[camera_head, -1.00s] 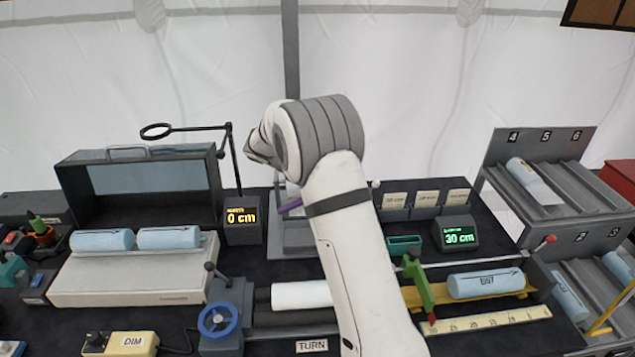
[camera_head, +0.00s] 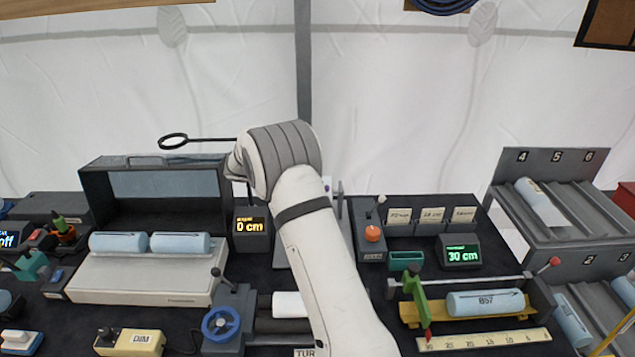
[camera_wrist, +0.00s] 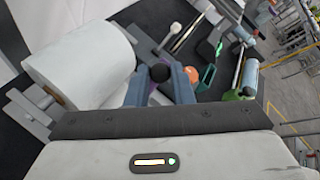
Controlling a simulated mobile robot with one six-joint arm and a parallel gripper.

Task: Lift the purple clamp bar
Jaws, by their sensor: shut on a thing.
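The purple clamp bar (camera_wrist: 152,91) shows as a small purple patch between my fingers in the wrist view. A black round knob or end cap sits there too. My gripper (camera_wrist: 160,84) is shut on the bar, with a blue-grey finger on each side. How high the bar sits cannot be told.
A large white roll (camera_wrist: 85,65) lies close beside the fingers in the wrist view. In the head view, a lever with an orange knob (camera_head: 372,233), card holders and a green-lit display (camera_head: 461,254) stand right of my arm. An amber display (camera_head: 251,227) stands left.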

